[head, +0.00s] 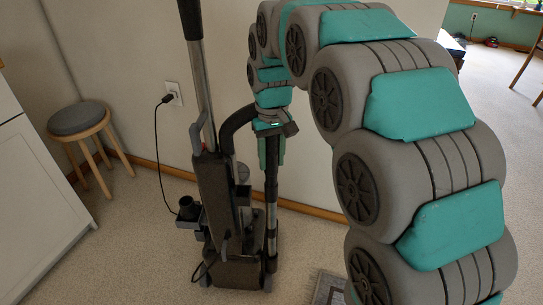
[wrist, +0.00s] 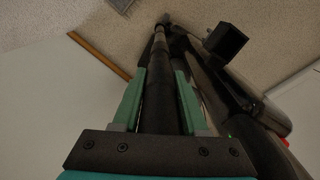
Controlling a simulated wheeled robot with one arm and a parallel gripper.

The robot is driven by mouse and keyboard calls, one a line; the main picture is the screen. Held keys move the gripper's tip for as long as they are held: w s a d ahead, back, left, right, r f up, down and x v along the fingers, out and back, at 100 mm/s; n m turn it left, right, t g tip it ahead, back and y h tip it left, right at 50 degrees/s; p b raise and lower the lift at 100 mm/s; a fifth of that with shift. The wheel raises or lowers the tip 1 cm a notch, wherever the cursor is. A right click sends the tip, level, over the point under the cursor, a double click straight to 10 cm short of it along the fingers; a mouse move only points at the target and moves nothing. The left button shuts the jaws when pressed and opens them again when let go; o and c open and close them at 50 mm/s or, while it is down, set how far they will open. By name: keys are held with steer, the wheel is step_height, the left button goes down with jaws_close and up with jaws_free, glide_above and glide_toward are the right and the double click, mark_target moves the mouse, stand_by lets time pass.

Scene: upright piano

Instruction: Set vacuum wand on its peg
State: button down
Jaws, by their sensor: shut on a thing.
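The upright vacuum (head: 213,200) stands on the carpet near the wall, dark with a tall metal handle tube. Its dark wand (head: 271,205) hangs upright just to the right of the vacuum body. My gripper (head: 271,152) has its green fingers on either side of the wand's upper part. In the wrist view the wand (wrist: 158,85) runs between the two green fingers (wrist: 160,100), away toward the floor, with the vacuum body (wrist: 235,100) close on the right. The wand's lower end is near the vacuum's base. I cannot make out the peg clearly.
A black hose (head: 238,120) arches from the vacuum toward the wand top. A small box-like bracket (head: 188,212) juts out at the vacuum's left. A power cord (head: 158,140) runs to a wall outlet (head: 173,93). A round stool (head: 80,120) and white cabinet (head: 35,190) stand left.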

mark_target(272, 186)
steer(key=shift+f+b, duration=1.5)
steer(key=shift+f, duration=3.35)
stand_by(2.5)
steer(key=shift+c, duration=1.8)
jaws_free()
